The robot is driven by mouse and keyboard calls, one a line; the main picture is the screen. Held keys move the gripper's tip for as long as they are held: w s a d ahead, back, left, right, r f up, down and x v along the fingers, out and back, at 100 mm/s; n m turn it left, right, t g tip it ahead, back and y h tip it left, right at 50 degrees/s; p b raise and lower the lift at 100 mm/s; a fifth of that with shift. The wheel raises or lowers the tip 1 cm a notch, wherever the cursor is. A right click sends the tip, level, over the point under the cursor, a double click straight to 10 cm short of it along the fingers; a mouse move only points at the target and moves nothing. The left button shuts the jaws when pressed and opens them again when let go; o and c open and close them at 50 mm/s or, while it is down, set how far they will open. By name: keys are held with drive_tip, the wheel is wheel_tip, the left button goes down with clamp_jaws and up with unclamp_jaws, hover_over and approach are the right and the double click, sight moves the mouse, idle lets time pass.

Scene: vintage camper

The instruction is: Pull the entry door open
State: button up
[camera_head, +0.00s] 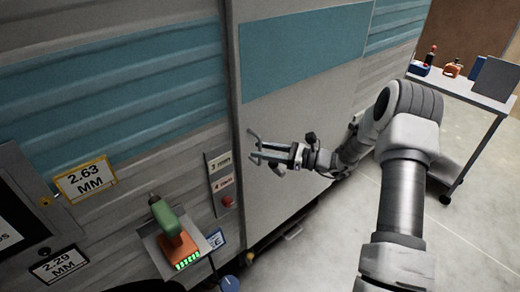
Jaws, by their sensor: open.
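The entry door (285,98) is the tall pale grey panel with a teal band, in the middle of the camper's side. Its left edge lies against the door frame (232,110), and it looks shut. My gripper (256,147) is in front of the door, close to its left edge, with the fingers pointing left. The jaws are spread apart with nothing visible between them. I cannot tell whether a finger touches the door. No handle shows clearly; one may be hidden behind my gripper.
A wall plate with a red button (227,201) sits left of the door. A green and orange tool (172,235) rests on a small shelf at lower left. A wheeled cart (470,90) with several items stands at upper right. Pale floor (330,245) is open below the door.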

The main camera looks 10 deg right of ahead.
drive_tip(key=shift+w+a, duration=0.15)
drive_tip(key=shift+a, duration=0.3)
drive_tip(key=shift+c, duration=0.2)
clamp_jaws()
idle(1.0)
